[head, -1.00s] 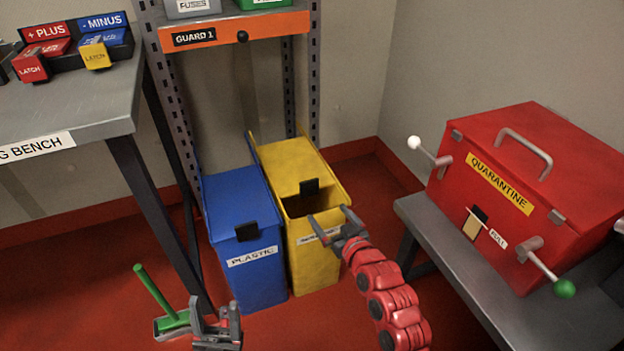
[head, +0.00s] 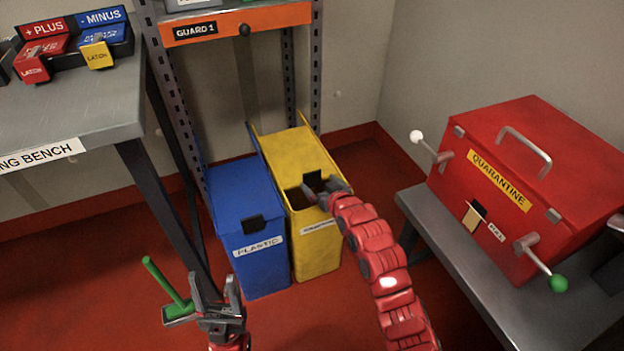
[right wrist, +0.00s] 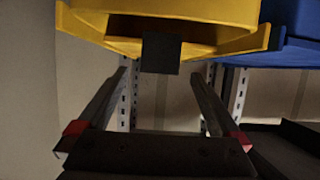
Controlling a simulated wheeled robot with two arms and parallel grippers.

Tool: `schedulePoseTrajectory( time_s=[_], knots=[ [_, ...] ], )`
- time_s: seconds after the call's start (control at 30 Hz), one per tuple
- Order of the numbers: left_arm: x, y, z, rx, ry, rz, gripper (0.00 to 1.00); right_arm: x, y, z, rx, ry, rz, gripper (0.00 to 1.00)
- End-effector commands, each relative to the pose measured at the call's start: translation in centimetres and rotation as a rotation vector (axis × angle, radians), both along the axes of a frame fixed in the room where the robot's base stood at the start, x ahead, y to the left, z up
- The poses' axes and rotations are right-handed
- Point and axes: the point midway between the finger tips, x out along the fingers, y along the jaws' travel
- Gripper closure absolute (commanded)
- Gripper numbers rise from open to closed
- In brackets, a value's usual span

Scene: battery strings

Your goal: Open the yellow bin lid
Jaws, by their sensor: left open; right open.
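The yellow bin (head: 318,255) stands on the floor with its sloping yellow lid (head: 297,150) on top. A black tab (head: 314,181) sits at the lid's front edge, above a dark opening. My right gripper (head: 321,190) is open at the bin's front, close to the tab. In the right wrist view the tab (right wrist: 160,53) shows between the two open fingers. Whether the fingers touch it, I cannot tell. My left gripper (head: 217,292) is open and empty, low in front of the blue bin.
The blue plastic bin (head: 257,265) stands close on the left of the yellow one. An orange-fronted shelf (head: 270,22) rises behind. A red quarantine box (head: 530,185) sits on a grey bench at right. A green-handled tool (head: 168,285) is beside my left gripper.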

Motion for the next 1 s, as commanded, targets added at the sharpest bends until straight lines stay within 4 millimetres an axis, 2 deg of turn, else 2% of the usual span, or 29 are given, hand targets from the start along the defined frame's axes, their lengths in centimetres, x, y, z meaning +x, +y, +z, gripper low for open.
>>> schedulePoseTrajectory(
  time_s=[0.1, 0.33, 0.53, 0.83, 0.87, 1.0],
  knots=[
    [0.0, 0.0, -1.0, 0.0, 0.0, 0.0, 0.4, 1.9, 0.8, -1.0, 0.002, 0.0, -0.001, 0.0],
    [-0.1, 0.0, -2.0, 0.008, -0.006, 0.0, 0.4, 4.5, 1.9, -2.0, 0.001, -0.003, -0.001, 0.0],
    [-0.2, 0.0, -2.3, 0.016, -0.012, 0.002, 0.4, 5.5, 2.3, -2.5, 0.0, -0.001, 0.0, 0.0],
    [-0.2, 0.0, -2.3, 0.016, -0.013, 0.002, 0.4, 5.6, 2.4, -2.5, 0.0, -0.001, 0.0, 0.0],
    [-0.2, 0.0, -2.3, 0.016, -0.013, 0.002, 0.4, 5.6, 2.4, -2.5, 0.0, -0.001, 0.0, 0.02],
    [-0.2, 0.0, -2.3, 0.016, -0.013, 0.002, 0.4, 5.6, 2.4, -2.5, 0.0, -0.001, 0.0, 0.27]
  ],
)
